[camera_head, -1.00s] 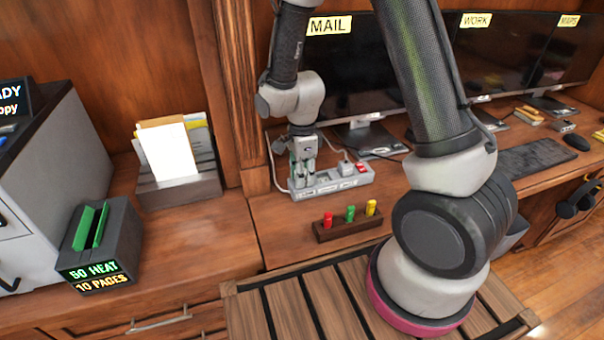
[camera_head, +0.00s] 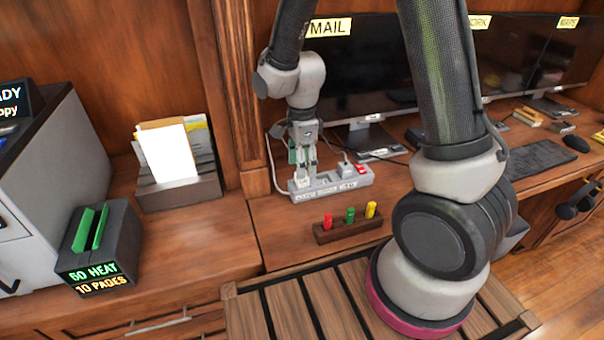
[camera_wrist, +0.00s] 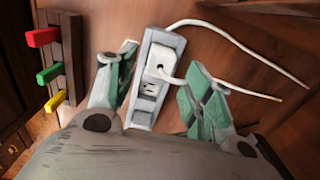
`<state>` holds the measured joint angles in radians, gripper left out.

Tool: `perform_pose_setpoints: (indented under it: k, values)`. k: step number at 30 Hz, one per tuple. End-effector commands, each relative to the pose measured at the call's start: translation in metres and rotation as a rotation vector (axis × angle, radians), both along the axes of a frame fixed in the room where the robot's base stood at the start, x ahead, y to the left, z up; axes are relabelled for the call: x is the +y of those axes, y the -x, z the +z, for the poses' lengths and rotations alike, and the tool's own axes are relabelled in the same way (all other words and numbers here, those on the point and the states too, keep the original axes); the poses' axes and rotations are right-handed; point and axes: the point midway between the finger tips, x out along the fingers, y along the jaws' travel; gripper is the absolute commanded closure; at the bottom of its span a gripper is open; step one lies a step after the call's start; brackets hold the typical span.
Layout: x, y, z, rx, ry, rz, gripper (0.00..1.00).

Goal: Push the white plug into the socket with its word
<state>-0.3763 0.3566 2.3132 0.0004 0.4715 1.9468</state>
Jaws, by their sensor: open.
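My gripper (camera_head: 303,163) is open above the left part of the grey power strip (camera_head: 335,187). A white plug (camera_head: 302,181) stands at the strip's left end, below the fingers. In the wrist view my gripper's green-padded fingers (camera_wrist: 162,66) are spread on either side of this plug (camera_wrist: 160,60), apart from it. Its white cable runs off to the right there. The plug sits on a socket of the strip (camera_wrist: 146,108); I cannot tell how deep. The words along the strip's front are too small to read surely.
Another plug (camera_head: 345,168) and a red switch (camera_head: 361,168) are on the strip's right part. A wooden block (camera_head: 345,233) with red, green and yellow pegs stands in front. A monitor labelled MAIL (camera_head: 360,75) stands behind.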

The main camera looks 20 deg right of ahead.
Motion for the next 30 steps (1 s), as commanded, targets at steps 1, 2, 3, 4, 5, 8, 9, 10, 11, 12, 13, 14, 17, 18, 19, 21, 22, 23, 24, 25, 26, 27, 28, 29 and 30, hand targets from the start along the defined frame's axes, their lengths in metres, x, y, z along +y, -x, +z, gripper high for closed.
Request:
perform_pose_setpoints:
  k: [1, 2, 3, 4, 5, 8, 9, 10, 11, 12, 13, 14, 17, 18, 19, 21, 22, 23, 24, 25, 26, 27, 28, 29, 30]
  values:
    - [0.0, -0.001, 0.013, -0.006, -0.002, 0.0, 0.49]
    - [0.0, -0.001, 0.02, -0.006, -0.002, 0.0, 0.49]
    - [0.001, -0.001, 0.029, -0.006, -0.003, 0.0, 0.49]
    - [0.001, -0.001, 0.035, -0.006, -0.002, 0.0, 0.49]
    - [0.0, -0.001, 0.041, -0.005, -0.002, 0.0, 0.49]
    - [0.0, -0.001, 0.058, -0.004, -0.002, 0.0, 0.49]
    - [0.0, -0.001, 0.063, -0.003, -0.001, 0.0, 0.49]
    - [0.0, -0.001, 0.066, -0.003, -0.001, 0.0, 0.49]
    - [0.0, -0.001, 0.068, -0.002, -0.001, 0.0, 0.49]
    - [0.0, 0.0, 0.071, -0.001, -0.001, 0.0, 0.49]
    - [0.0, 0.0, 0.073, -0.001, 0.0, 0.0, 0.49]
    - [0.0, 0.0, 0.074, -0.001, 0.0, 0.0, 0.49]
    - [-0.001, 0.0, 0.076, -0.002, -0.001, 0.005, 0.49]
    - [-0.003, 0.001, 0.079, -0.006, -0.002, 0.019, 0.49]
    - [-0.006, 0.002, 0.083, -0.012, -0.004, 0.037, 0.49]
    - [-0.016, 0.008, 0.1, -0.034, -0.01, 0.115, 0.49]
    - [-0.023, 0.012, 0.109, -0.048, -0.012, 0.164, 0.49]
    - [-0.03, 0.016, 0.12, -0.065, -0.014, 0.223, 0.49]
    - [-0.042, 0.025, 0.135, -0.089, -0.012, 0.312, 0.49]
    - [-0.051, 0.032, 0.148, -0.111, -0.009, 0.387, 0.49]
    - [-0.061, 0.042, 0.159, -0.13, -0.003, 0.467, 0.49]
    - [-0.074, 0.054, 0.174, -0.159, 0.01, 0.576, 0.49]
    - [-0.083, 0.065, 0.184, -0.177, 0.022, 0.659, 0.49]
    - [-0.091, 0.076, 0.194, -0.198, 0.037, 0.743, 0.49]
    - [-0.102, 0.091, 0.204, -0.221, 0.06, 0.851, 0.49]
